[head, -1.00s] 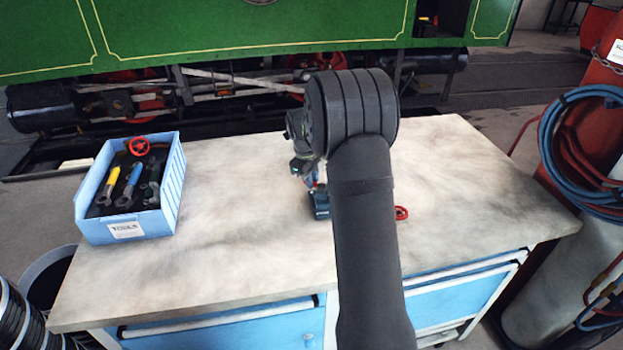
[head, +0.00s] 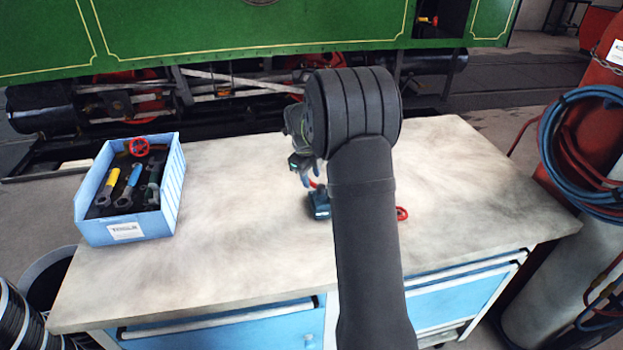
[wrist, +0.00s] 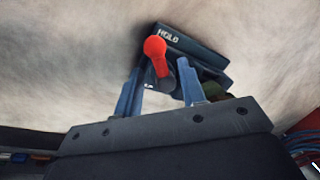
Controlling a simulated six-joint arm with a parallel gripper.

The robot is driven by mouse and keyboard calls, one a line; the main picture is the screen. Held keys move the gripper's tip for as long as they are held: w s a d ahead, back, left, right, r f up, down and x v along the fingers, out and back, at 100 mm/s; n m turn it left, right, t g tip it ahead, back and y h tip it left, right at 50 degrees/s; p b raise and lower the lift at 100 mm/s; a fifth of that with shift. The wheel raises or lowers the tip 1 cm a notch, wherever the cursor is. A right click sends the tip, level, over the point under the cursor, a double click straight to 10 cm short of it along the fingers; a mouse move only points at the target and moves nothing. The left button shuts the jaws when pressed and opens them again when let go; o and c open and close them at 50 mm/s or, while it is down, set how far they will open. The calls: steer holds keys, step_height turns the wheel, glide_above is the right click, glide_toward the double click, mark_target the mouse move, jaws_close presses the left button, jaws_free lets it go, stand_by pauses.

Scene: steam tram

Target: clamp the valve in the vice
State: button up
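A dark blue vice (head: 319,203) stands on the bench, partly hidden behind my arm. In the wrist view the block marked HOLD (wrist: 190,45) shows beyond my fingers. A red lever with a rounded end (wrist: 155,47) and a dark stem shows between the fingers; I cannot tell whether it belongs to the valve or the vice. My gripper (wrist: 160,75) is open, with a visible gap between the left finger and the stem. In the head view my gripper (head: 308,178) is just above the vice. No valve body is clearly visible in the vice's jaws.
A blue tool box (head: 128,230) at the bench's left holds yellow- and blue-handled tools and a red handwheel (head: 139,146). Another red wheel-like part (head: 401,213) shows right of my arm. The bench top (head: 240,240) is otherwise clear. Hoses (head: 580,150) hang at the right.

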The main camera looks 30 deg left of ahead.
steer(key=s+r, duration=0.3)
steer(key=r, duration=1.2)
steer(key=shift+a+r, duration=0.15)
steer(key=shift+r, duration=0.05)
steer(key=w+f, duration=0.1)
steer(key=f, duration=0.4)
steer(key=w+f, duration=0.1)
steer(key=f, duration=0.5)
steer(key=w+f, duration=0.1)
steer(key=f, duration=0.5)
steer(key=shift+w, duration=0.15)
